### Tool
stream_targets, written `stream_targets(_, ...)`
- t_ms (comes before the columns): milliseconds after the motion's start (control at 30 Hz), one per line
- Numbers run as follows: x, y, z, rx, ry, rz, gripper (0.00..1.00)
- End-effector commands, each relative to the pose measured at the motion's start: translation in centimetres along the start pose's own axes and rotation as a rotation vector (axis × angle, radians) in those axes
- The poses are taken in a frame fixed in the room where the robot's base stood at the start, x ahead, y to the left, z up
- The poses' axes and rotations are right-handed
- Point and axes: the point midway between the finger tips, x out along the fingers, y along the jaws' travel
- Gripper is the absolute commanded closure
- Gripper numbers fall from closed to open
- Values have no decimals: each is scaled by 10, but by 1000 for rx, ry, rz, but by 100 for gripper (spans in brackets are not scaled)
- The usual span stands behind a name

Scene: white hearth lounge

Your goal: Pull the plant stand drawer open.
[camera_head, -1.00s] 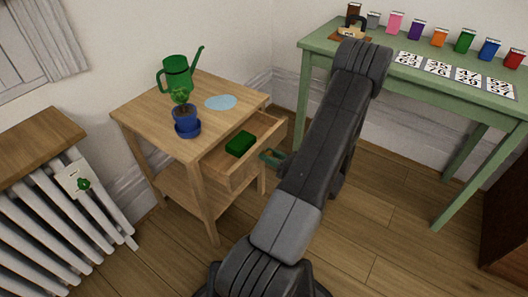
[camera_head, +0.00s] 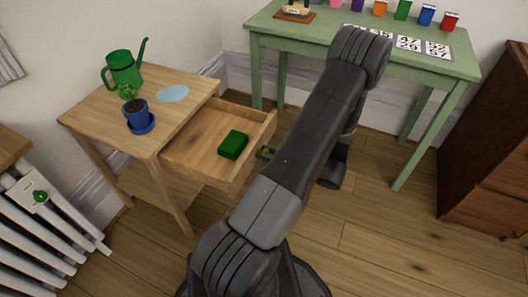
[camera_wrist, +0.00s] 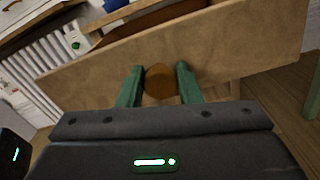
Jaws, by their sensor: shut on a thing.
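The wooden plant stand (camera_head: 103,117) stands at the left in the head view. Its drawer (camera_head: 189,140) is pulled well out to the right, with a dark green block (camera_head: 233,145) lying inside. In the wrist view the drawer front (camera_wrist: 225,50) crosses the picture, with a round brown knob (camera_wrist: 159,82) on it. My gripper (camera_wrist: 160,88) has its two green fingers on either side of the knob, shut on it. In the head view my gripper (camera_head: 266,153) is at the drawer front, partly hidden behind my arm.
A green watering can (camera_head: 123,69), a potted plant (camera_head: 138,117) and a pale blue disc (camera_head: 173,93) are on the stand. A radiator (camera_head: 45,225) is at the left. A green table (camera_head: 330,40) stands behind, a brown cabinet (camera_head: 492,150) at the right. Floor is clear between.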

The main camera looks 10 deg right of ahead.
Motion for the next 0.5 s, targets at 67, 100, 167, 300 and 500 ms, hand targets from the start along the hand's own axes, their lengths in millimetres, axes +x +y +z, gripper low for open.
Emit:
stream_targets(67,0,0,0,1,1,1,100)
stream_targets(100,0,0,0,1,1,1,100)
stream_targets(167,0,0,0,1,1,1,100)
stream_targets(300,0,0,0,1,1,1,49)
stream_targets(500,0,0,0,0,0,0,47)
